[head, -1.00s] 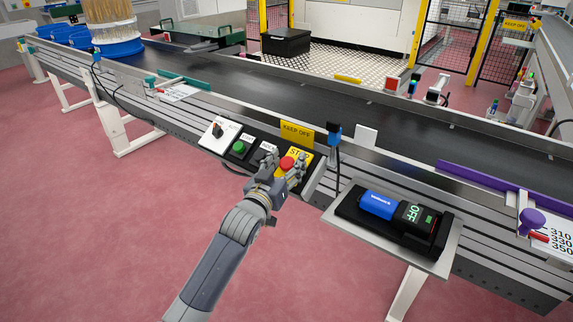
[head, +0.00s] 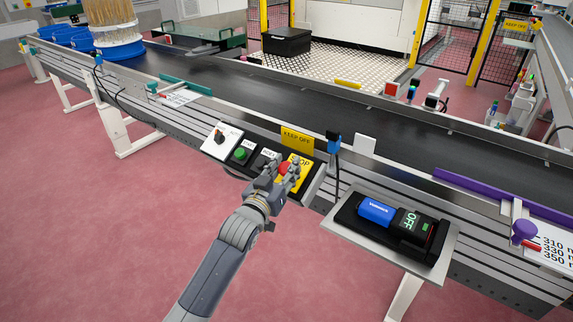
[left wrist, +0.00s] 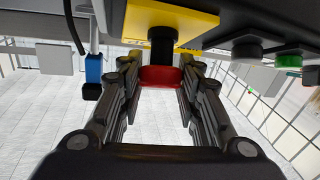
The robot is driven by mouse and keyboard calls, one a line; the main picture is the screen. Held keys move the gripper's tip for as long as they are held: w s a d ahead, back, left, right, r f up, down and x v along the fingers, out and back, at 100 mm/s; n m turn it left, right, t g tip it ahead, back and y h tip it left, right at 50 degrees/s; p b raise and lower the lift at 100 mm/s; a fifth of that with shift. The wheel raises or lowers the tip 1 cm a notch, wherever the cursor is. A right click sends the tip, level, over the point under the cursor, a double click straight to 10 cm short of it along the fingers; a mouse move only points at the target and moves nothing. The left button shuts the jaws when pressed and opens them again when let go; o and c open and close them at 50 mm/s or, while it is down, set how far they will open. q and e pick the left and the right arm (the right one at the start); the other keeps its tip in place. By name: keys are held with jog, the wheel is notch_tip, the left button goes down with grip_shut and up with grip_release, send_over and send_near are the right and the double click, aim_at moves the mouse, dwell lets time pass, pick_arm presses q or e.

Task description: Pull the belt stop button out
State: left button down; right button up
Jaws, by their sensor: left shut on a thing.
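The red belt stop button (head: 285,168) sits on the yellow STOP plate (head: 301,174) of the control panel on the conveyor's near side. My left gripper (head: 281,175) comes from below and is shut on the button, its fingers hiding part of it. In the left wrist view the red button (left wrist: 160,78) lies between the two fingers (left wrist: 164,72), its dark stem (left wrist: 161,45) running to the yellow plate (left wrist: 150,15). Whether the button is pushed in or out I cannot tell for certain. My right gripper is not in view.
Beside the STOP plate are a green button (head: 241,153) and a selector switch (head: 219,137). A yellow KEEP OFF sign (head: 297,139) and a blue sensor (head: 334,143) stand behind. The red floor (head: 110,220) is clear.

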pick_arm(q)
jog(key=c, duration=1.1)
grip_release()
jog(key=shift+r, duration=0.2)
jog(key=shift+s+a, duration=0.1)
jog(key=shift+s+a+f, duration=0.1)
jog(key=shift+s+a, duration=0.05)
jog(key=shift+s, duration=0.3)
jog(key=v, duration=1.1)
